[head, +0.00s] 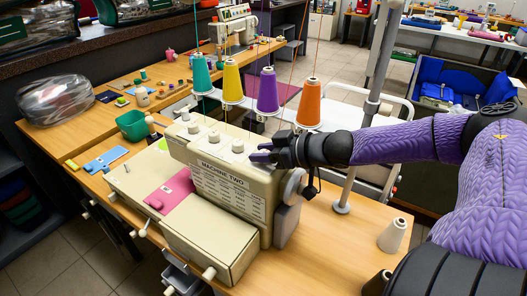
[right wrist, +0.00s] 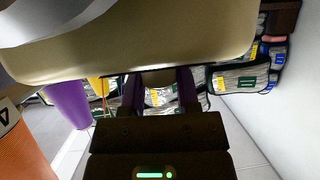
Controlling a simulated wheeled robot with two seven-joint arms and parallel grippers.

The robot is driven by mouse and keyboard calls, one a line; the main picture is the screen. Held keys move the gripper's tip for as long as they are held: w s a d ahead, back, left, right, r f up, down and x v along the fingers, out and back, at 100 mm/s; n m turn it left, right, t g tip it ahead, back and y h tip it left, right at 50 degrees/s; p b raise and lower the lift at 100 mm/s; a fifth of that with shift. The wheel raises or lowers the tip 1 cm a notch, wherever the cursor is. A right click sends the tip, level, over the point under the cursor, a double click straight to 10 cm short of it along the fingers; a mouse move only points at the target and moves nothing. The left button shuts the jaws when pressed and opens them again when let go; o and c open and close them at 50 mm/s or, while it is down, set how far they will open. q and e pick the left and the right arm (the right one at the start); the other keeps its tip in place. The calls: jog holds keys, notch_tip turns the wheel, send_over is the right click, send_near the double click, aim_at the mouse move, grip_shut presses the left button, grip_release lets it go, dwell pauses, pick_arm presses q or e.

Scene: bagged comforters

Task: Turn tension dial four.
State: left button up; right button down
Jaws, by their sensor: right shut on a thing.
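The beige sewing machine (head: 225,186), labelled "MACHINE TWO", stands on the wooden table. Three white tension dials show along its top: the first (head: 193,128), the second (head: 214,136) and the third (head: 238,146). My right gripper (head: 262,153) is at the right end of this row, where it covers the fourth dial. It is shut on that dial, which is mostly hidden by the fingers. In the right wrist view, the purple fingers (right wrist: 159,90) reach up to the beige machine body (right wrist: 130,45). My left gripper is not in view.
Teal (head: 202,75), yellow (head: 232,82), purple (head: 267,90) and orange (head: 307,103) thread cones stand just behind the dials, close to my gripper. A metal pole (head: 365,125) rises behind my right forearm. A pale cone (head: 392,235) stands at the table's right.

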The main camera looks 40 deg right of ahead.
jog(key=shift+r+m+t+h+p, duration=0.2)
jog(key=shift+m+t+h+p, duration=0.1)
jog(key=shift+m+h+p, duration=0.45)
jog(key=m+h+p, duration=0.5)
jog(key=h+p, duration=0.1)
jog(key=p, duration=0.3)
jog(key=shift+r+m+h, duration=0.15)
jog(key=shift+m+h, duration=0.1)
jog(key=shift+m, duration=0.1)
jog(key=shift+d+f+m+h+p, duration=0.1)
jog(key=shift+f+m+h+p, duration=0.1)
jog(key=shift+m+h+p, duration=0.75)
jog(key=shift+g+h, duration=0.45)
jog(key=shift+g, duration=0.05)
jog(key=shift+m+h, duration=0.3)
jog(key=shift+m, duration=0.15)
jog(key=shift+f, duration=0.1)
jog(key=shift+c, duration=1.7)
grip_release()
